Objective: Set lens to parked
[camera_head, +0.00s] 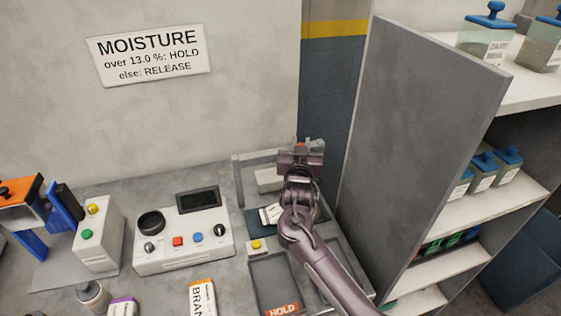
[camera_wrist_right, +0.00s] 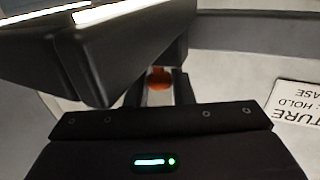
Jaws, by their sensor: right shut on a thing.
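My right gripper (camera_head: 301,150) is at the top of the grey framed station at the back right of the counter. In the right wrist view its two dark fingers (camera_wrist_right: 160,92) are shut on a small orange-red knob (camera_wrist_right: 160,78). In the head view a speck of orange shows at the gripper; my wrist hides the rest. No lens can be clearly made out. A large dark block with bright strips (camera_wrist_right: 95,45) fills the upper left of the wrist view; I cannot tell what it is. My left gripper is not in view.
The grey station frame (camera_head: 238,180) stands by a tall grey shelf side (camera_head: 425,130). A white meter (camera_head: 183,253) with buttons and a knob stands left of it. A HOLD tray (camera_head: 272,272) lies in front. A MOISTURE sign (camera_head: 150,55) hangs on the wall.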

